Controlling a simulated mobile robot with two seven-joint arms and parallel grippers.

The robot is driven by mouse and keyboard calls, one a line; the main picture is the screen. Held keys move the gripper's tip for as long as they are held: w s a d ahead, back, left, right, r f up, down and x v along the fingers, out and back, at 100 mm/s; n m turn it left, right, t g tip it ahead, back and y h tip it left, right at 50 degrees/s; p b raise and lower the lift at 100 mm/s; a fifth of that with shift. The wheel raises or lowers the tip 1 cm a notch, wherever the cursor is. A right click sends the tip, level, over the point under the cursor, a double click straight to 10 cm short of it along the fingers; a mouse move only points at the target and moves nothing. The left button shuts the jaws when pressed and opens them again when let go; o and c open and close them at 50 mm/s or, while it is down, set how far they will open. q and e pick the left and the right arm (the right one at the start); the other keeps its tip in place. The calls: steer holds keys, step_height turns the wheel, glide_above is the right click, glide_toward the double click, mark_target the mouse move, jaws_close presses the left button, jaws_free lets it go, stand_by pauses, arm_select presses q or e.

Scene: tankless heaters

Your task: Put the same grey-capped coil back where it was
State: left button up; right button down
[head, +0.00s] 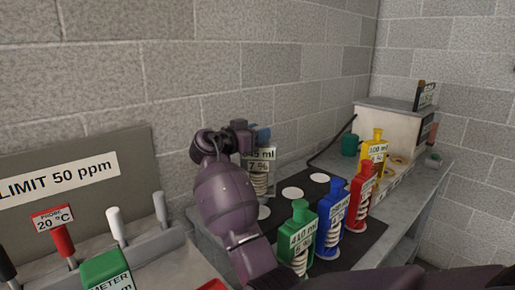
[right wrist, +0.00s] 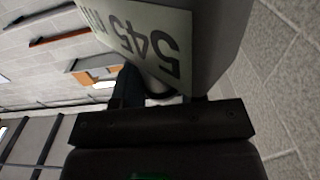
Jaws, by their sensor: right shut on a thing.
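My right gripper (head: 258,134) is shut on the coil (head: 260,182) labelled 545 ml, 7 %. The coil hangs roughly upright below the gripper, over the left part of the dark mat (head: 345,247). Its cap is largely hidden by the gripper in the head view. In the right wrist view its grey body and 545 label (right wrist: 150,42) fill the top, by the dark gripper (right wrist: 165,105). A white disc (head: 264,212) shows just below the coil; I cannot tell whether they touch. Two bare white discs (head: 292,193) (head: 320,178) lie to its right. My left gripper is out of view.
Green (head: 300,240), blue (head: 330,217), red (head: 359,197) and yellow (head: 375,153) capped coils stand along the right side. A pale box (head: 385,128) and dark green cup (head: 349,144) are behind. A grey panel with coloured probes (head: 64,240) is at left.

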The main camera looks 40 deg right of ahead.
mark_target(259, 166)
steer(key=shift+f, duration=2)
steer(key=shift+r, duration=0.1)
steer(key=shift+f+b, duration=0.2)
steer(key=shift+b, duration=0.1)
steer(key=c, duration=0.7)
jaws_free()
